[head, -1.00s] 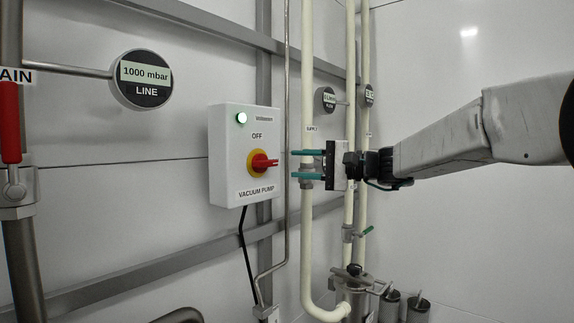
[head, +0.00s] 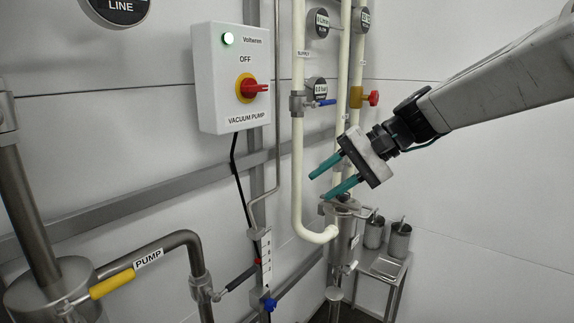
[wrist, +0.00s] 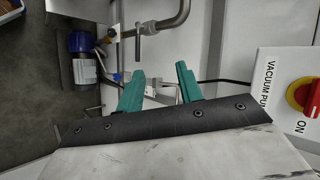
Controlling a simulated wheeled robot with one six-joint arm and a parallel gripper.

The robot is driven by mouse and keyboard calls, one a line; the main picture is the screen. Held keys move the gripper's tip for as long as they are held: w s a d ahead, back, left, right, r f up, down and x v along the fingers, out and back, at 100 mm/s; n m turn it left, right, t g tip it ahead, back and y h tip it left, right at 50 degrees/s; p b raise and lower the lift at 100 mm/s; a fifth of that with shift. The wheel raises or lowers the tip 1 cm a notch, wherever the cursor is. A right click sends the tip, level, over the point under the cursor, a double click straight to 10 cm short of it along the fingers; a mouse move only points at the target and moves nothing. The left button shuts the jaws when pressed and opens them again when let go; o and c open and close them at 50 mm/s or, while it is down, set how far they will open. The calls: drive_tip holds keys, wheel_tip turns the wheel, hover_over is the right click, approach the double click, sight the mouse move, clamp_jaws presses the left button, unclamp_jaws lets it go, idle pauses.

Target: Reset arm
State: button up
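My gripper (head: 327,178) is in the middle right of the head view, tilted down to the left, in front of the cream pipes. Its two teal fingers are apart with nothing between them. In the wrist view the open fingers (wrist: 160,84) show from behind, with pipework beyond them. The arm comes in from the upper right of the head view. The vacuum pump box (head: 232,78) is on the wall to the left of my gripper, apart from it. Its red switch (head: 254,88) is on a yellow base, and a green light is lit above it.
A cream supply pipe (head: 298,150) with a blue-handled valve (head: 320,103) runs behind my gripper. A red-handled valve (head: 370,98) is close above the arm. A small stand (head: 383,268) holds metal cups. The right wall side is clear.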

drive_tip(key=s+d+f+h, duration=0.3)
drive_tip(key=s+d, duration=0.3)
drive_tip(key=s, duration=0.3)
drive_tip(key=s+d+f+n+h, duration=0.1)
drive_tip(key=s+d+f+h, duration=0.2)
drive_tip(key=s+d, duration=0.3)
drive_tip(key=s+d+f+n+h, duration=0.1)
drive_tip(key=s+d+f+h, duration=0.2)
drive_tip(key=s, duration=0.9)
drive_tip(key=d+h, duration=0.1)
drive_tip(key=d, duration=0.2)
drive_tip(key=shift+s+f+t, duration=0.15)
drive_tip(key=shift+f+t, duration=0.15)
drive_tip(key=shift+f, duration=0.1)
drive_tip(key=shift+o, duration=0.3)
